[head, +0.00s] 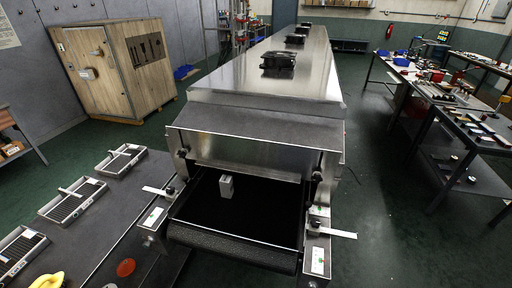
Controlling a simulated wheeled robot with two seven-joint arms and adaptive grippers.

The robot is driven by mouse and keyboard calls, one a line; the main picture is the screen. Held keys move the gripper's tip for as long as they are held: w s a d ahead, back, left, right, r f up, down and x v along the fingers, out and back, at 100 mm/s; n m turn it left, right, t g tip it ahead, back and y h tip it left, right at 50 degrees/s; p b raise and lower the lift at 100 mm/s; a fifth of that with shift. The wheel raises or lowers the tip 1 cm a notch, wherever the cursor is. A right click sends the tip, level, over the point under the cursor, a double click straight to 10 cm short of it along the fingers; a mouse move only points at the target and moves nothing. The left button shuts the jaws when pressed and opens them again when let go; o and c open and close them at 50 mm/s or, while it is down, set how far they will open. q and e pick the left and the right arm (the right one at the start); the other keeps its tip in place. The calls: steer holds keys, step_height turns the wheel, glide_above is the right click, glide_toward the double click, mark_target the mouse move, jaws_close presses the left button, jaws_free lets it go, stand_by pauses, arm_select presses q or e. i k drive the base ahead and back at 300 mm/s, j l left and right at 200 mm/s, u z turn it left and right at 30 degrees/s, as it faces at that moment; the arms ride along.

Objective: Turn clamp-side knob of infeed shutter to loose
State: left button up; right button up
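The tunnel dryer (265,85) is a long steel housing running away from me. The infeed shutter (250,165) is a steel panel across its front opening, above a black belt (215,233). A small dark knob (183,153) sits at the shutter's left edge and another dark knob (317,176) at its right edge. I cannot tell which is the clamp-side knob, or whether either is tight or loose. A small pale box (226,187) stands on the belt in the opening. Neither of my grippers is in view.
White levers (158,191) and (338,233) stick out on both sides of the belt. A dark table (125,215) with several trays (72,198) stands at left. A wooden crate (118,85) stands behind it. Green floor is open at right, before the workbenches (445,120).

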mark_target(316, 178)
steer(key=k+z, duration=0.7)
steer(key=k+l+z, duration=0.2)
steer(key=z, duration=0.15)
